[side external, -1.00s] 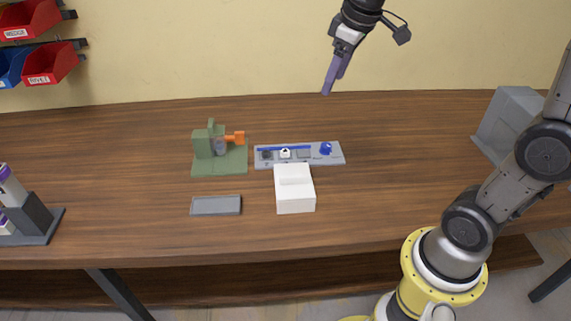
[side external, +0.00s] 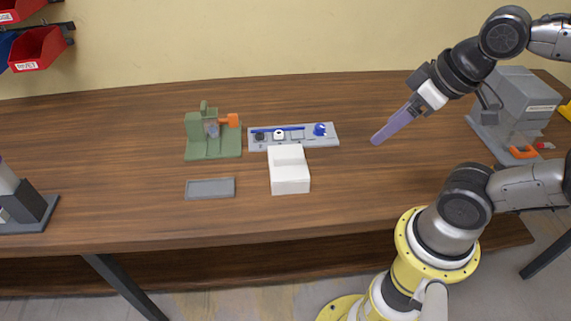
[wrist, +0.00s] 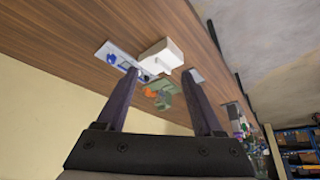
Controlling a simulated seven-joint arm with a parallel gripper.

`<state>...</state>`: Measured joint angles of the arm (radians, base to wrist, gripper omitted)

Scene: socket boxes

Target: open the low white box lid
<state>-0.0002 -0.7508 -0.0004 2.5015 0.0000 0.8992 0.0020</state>
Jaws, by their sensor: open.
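The low white box (side external: 290,180) stands on the wooden table, left of my gripper and in front of the grey panel. Its top shows a step, and I cannot tell exactly how the lid sits. In the wrist view the white box (wrist: 158,56) is small and far off, with a short piece sticking out from one side. My gripper (side external: 376,140) hangs over the table to the right of the box, tilted down and left, clear of it. In the wrist view its two purple fingers (wrist: 160,74) are apart with nothing between them.
The grey panel (side external: 332,142) with blue parts lies right behind the box. A green fixture (side external: 205,153) with an orange part stands at back left. A flat grey slab (side external: 210,188) lies left of the box. A grey machine (side external: 515,95) stands far right. Table between box and gripper is clear.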

